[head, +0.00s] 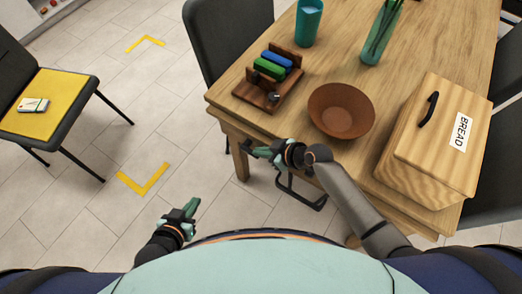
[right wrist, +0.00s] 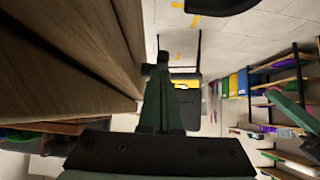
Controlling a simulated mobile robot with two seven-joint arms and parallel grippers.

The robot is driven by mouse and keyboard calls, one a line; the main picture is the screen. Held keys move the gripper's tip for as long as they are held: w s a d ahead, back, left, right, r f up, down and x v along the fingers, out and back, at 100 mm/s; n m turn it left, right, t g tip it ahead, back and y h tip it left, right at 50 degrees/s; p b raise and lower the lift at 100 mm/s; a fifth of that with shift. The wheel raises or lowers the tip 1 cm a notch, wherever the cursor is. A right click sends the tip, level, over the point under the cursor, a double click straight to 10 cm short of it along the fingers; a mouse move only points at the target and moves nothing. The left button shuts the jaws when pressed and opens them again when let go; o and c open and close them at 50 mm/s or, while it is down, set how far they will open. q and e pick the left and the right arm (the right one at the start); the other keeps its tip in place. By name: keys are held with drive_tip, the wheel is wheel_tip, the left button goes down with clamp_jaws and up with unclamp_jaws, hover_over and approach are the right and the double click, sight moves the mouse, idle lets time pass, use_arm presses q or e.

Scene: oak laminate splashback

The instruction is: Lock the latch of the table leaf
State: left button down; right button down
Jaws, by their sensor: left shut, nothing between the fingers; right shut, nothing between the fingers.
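The wooden table (head: 330,75) has its near edge in front of me. It also fills the left of the right wrist view as brown wood (right wrist: 70,45). My right gripper (head: 255,151) is shut and empty just off the near edge, below the tabletop. In the right wrist view its fingertips (right wrist: 163,62) are beside the wood. A small dark piece (right wrist: 147,70) sits between the fingertips and the wood; I cannot tell whether it is the latch or whether they touch. My left gripper (head: 194,205) is shut and empty over the floor, away from the table.
On the table are a brown bowl (head: 341,111), a bread box (head: 425,145), a wooden holder (head: 262,96) with blue and green items, a teal cup (head: 308,22) and a vase (head: 383,32). A chair with a yellow seat (head: 45,105) stands left.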

drive_tip(key=f, duration=0.1)
drive_tip(key=b, duration=0.1)
drive_tip(key=f+b, duration=0.1)
drive_tip(key=shift+s+d+f, duration=0.3)
drive_tip(key=shift+d, duration=0.1)
drive_tip(key=shift+r, duration=0.1)
drive_tip(key=shift+r+p, duration=0.55)
drive_tip(key=shift+r, duration=0.2)
